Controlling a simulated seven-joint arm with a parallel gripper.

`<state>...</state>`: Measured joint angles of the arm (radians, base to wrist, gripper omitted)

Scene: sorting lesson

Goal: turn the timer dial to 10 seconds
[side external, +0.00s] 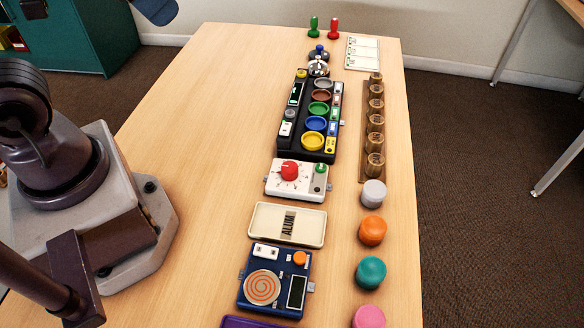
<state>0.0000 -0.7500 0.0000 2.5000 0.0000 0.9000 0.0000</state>
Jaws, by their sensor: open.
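The timer (273,187) is a white box in the middle of the table, with tick marks around a red dial (289,170). The dial's exact setting is too small to read. Nothing touches the dial. My gripper is not in view; only parts of my arm and its base show at the left.
A black sorting unit (309,145) with coloured bowls stands behind the timer. A cream tray (260,233) labelled ALUM and a blue spiral-topped device (250,299) lie in front. A wooden rack (366,170) and coloured round pieces (372,231) line the right. The table's left is clear.

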